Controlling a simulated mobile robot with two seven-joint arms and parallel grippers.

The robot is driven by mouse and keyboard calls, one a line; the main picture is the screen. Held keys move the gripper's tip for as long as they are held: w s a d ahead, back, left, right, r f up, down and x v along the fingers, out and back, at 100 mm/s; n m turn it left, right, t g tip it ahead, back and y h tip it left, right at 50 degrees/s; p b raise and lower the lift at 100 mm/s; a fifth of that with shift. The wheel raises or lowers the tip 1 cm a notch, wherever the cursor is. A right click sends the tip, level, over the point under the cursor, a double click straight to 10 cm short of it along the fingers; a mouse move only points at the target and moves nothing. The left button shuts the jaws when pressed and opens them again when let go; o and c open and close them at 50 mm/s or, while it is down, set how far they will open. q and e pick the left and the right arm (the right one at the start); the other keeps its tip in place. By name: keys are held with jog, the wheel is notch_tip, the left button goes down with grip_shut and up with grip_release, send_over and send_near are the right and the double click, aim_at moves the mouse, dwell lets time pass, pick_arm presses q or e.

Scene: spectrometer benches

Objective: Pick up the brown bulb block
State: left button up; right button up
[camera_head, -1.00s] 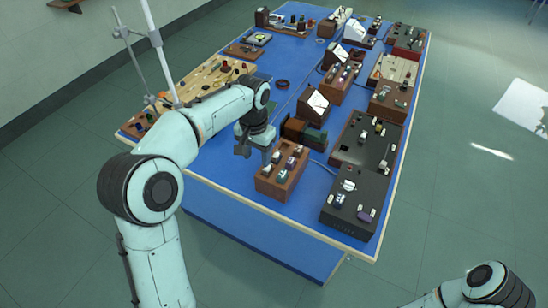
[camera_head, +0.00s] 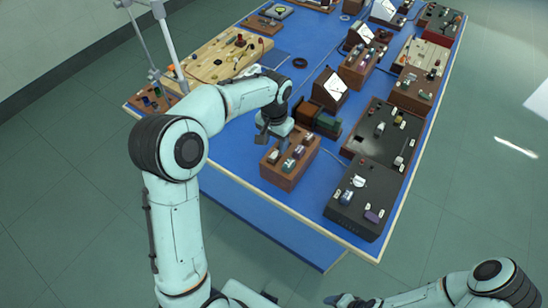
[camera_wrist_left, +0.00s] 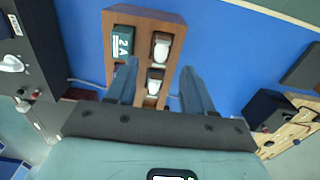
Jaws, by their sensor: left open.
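The brown bulb block (camera_head: 277,174) stands near the front edge of the blue table. It carries a row of small fittings on its top. My left gripper (camera_head: 265,138) is open at the block's far left side in the head view. In the left wrist view the block (camera_wrist_left: 142,48) lies ahead of and partly between the two open fingers of my left gripper (camera_wrist_left: 158,72). A green "2A" piece and two white bulbs show on it. The left finger covers part of it. My right gripper (camera_head: 347,300) shows only partly at the bottom edge.
A black control box (camera_head: 352,212) stands close to the right of the block. A brown and green unit (camera_head: 318,120) sits just behind it. A wooden board (camera_head: 215,60) lies at the back left. Bare blue table (camera_head: 232,165) is free left of the block.

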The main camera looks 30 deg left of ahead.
aim_at(274, 154)
pick_arm(q)
notch_tip(274, 154, down, 5)
jog(key=shift+s+r, duration=0.1)
jog(key=shift+r, duration=0.05)
grip_shut()
jog(key=shift+r, duration=0.15)
